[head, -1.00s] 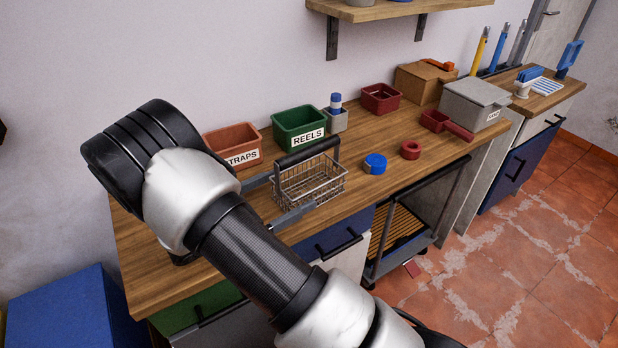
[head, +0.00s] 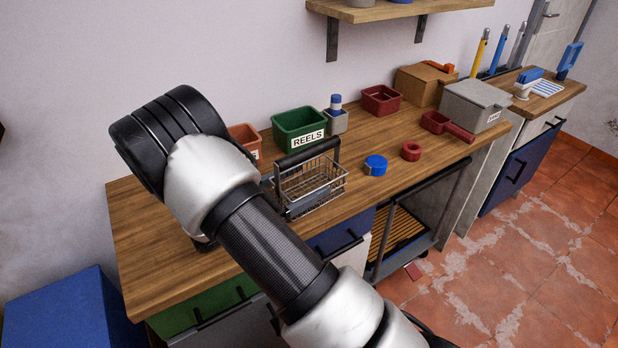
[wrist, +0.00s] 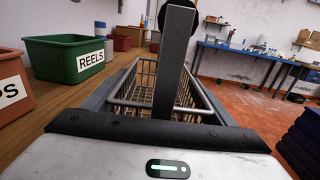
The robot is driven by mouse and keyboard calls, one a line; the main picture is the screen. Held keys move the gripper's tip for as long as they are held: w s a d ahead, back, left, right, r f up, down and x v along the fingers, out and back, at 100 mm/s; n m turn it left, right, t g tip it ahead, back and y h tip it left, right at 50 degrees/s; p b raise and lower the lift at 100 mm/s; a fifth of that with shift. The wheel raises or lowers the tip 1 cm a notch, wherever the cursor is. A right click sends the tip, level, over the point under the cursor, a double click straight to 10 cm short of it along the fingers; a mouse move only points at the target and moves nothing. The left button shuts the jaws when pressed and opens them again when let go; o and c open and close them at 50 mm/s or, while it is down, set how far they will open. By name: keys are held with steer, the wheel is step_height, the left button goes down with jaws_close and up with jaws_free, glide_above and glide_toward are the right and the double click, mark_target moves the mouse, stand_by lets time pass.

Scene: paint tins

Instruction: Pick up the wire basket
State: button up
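The wire basket (head: 328,186) stands on the wooden worktop, with a dark grip bar across its top. In the wrist view the basket (wrist: 140,82) lies straight ahead, its upright handle near the middle. My gripper (wrist: 160,85) is open, with one grey finger along each side of the basket below the handle. The fingers sit close to the basket's sides; I cannot tell whether they touch it. In the head view my arm hides part of the gripper, and the basket hides part of the far finger.
Behind the basket are a green REELS bin (head: 300,126) and a partly hidden orange bin (head: 245,137). A blue roll (head: 376,166) and a red ring (head: 411,151) lie to the right. The worktop's front edge is close to the basket.

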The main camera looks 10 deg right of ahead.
mark_target(303, 150)
steer(key=shift+c, duration=1.3)
step_height(303, 150, up, 10)
steer(key=shift+r+p, duration=0.1)
steer(key=shift+p, duration=1.1)
